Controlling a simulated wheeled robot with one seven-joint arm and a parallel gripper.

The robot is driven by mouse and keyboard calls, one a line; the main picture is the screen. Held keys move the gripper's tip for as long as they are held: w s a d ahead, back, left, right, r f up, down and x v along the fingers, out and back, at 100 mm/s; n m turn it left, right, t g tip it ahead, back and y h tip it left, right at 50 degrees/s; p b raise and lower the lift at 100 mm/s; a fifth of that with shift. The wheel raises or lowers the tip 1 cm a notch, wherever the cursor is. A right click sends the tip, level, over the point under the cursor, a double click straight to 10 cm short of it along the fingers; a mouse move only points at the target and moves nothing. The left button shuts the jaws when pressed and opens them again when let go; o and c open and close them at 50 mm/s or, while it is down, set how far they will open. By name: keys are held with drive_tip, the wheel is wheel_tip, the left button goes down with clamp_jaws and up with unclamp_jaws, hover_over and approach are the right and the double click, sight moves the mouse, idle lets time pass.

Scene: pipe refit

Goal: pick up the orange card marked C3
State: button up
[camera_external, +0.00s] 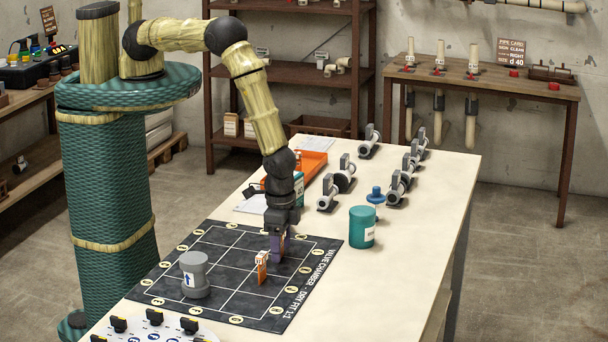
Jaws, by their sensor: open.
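A small orange card (262,270) stands upright on the dark gridded mat (215,308), right of the mat's middle. It has a pale top; its marking is too small to read. My gripper (278,254) points down just behind and to the right of the card, low over the mat. It is open. A purple part shows at its fingers; I cannot tell whether it belongs to the gripper or is a separate thing. The card looks apart from the fingers, though the gap is hard to judge from this side.
A grey cylinder (194,275) with a blue arrow stands on the mat's left. A teal canister (362,227), a blue-topped piece (376,196) and several pipe fittings (345,172) stand behind. An orange tray (312,163) lies behind my gripper. The table's right side (420,260) is clear.

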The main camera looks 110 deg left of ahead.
drive_tip(key=shift+c, duration=0.2)
drive_tip(key=c, duration=1)
drive_tip(key=shift+r, duration=0.15)
wheel_tip(320, 180, up, 10)
drive_tip(key=b, duration=0.3)
drive_tip(key=shift+b, duration=0.35)
